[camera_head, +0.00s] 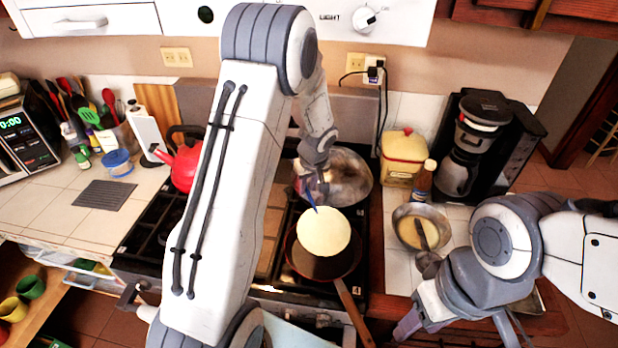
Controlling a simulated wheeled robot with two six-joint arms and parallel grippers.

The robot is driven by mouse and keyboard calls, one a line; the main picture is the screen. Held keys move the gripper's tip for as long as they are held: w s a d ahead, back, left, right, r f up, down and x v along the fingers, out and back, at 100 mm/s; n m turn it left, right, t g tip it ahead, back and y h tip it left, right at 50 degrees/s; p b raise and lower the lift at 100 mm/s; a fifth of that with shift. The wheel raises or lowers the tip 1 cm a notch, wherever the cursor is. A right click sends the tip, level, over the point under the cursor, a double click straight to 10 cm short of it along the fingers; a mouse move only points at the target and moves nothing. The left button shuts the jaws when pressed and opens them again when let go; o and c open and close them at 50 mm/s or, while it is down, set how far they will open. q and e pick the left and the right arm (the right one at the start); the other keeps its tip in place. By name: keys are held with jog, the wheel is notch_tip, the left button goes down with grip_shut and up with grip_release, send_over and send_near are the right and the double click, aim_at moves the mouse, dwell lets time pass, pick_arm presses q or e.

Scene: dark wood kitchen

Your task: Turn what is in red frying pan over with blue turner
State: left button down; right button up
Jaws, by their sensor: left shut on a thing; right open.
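The red frying pan (322,268) sits on the stove's front burner, its brown handle pointing down to the right. A pale round pancake (324,234) covers the far part of the pan; I cannot tell whether it lies flat or is partly raised. My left gripper (315,183) is just beyond the pan, shut on the blue turner (310,196). Only a thin blue strip of the turner shows at the pancake's far edge; the rest is hidden by the gripper or too small to see. My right gripper (456,334) is open and empty at the bottom, right of the pan handle.
A large metal pan (350,180) stands on the back burner, close to my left gripper. A red kettle (180,166) is at the stove's left. A bowl of batter with a ladle (407,232), a bottle (420,182), a yellow canister (403,158) and a coffee maker (468,150) stand right.

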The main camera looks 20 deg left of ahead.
pick_arm(q)
jog(key=shift+s+a+f+m+t+h+b, duration=0.45)
jog(key=shift+t+h+b, duration=0.9)
jog(key=shift+t+h, duration=0.7)
jog(key=shift+s+a+f+m+t+h+b, duration=0.25)
jog(key=shift+a+f+t+h+b, duration=0.3)
jog(key=shift+t+h+b, duration=1.45)
jog(key=shift+s+a+f+m+t+h+b, duration=0.35)
jog(key=shift+f+t+h+b, duration=0.3)
jog(key=shift+t+h, duration=1.45)
jog(key=shift+r+g+h, duration=0.15)
jog(key=shift+g+h, duration=0.4)
